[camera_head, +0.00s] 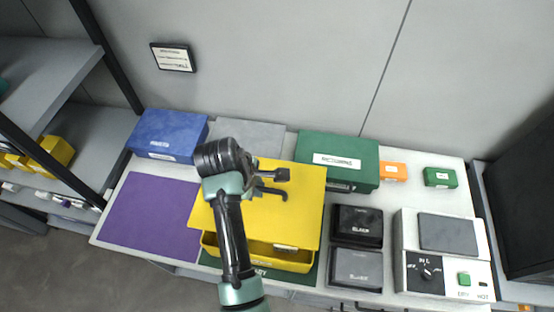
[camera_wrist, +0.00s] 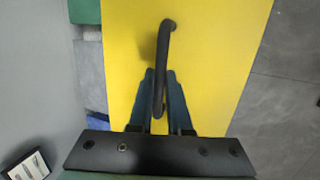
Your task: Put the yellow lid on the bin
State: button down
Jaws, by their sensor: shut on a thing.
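The yellow lid (camera_head: 297,218) is a flat panel over the yellow bin (camera_head: 292,263) at the table's front middle. The bin's front wall shows below the lid's front edge; most of its opening is hidden. The lid looks raised above the bin toward the back, but I cannot tell whether its front edge touches the rim. My gripper (camera_head: 276,183) is shut on the lid's dark handle. In the wrist view, the fingers (camera_wrist: 161,78) close around the handle (camera_wrist: 166,40), with the yellow lid (camera_wrist: 215,50) filling the middle.
A purple mat (camera_head: 150,213) lies left. A blue box (camera_head: 170,134), a grey box (camera_head: 250,137) and a green box (camera_head: 350,148) stand behind. Two dark boxes (camera_head: 357,228) and a white hot plate unit (camera_head: 443,260) are at right. A green mat (camera_head: 209,259) shows under the bin.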

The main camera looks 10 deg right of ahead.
aim_at(258, 205)
jog(key=shift+s+f, duration=0.1)
jog(key=shift+s, duration=0.95)
jog(key=shift+w+a+f+b, duration=0.1)
jog(key=shift+w+f+b, duration=0.15)
jog(key=shift+f+b, duration=0.7)
notch_tip(258, 205, down, 4)
jog(key=b, duration=0.4)
jog(key=shift+s, duration=0.1)
jog(key=shift+f+b, duration=0.35)
jog(key=shift+f, duration=0.5)
jog(key=shift+p, duration=0.75)
jog(key=shift+f, duration=0.7)
jog(key=c, duration=0.8)
grip_release()
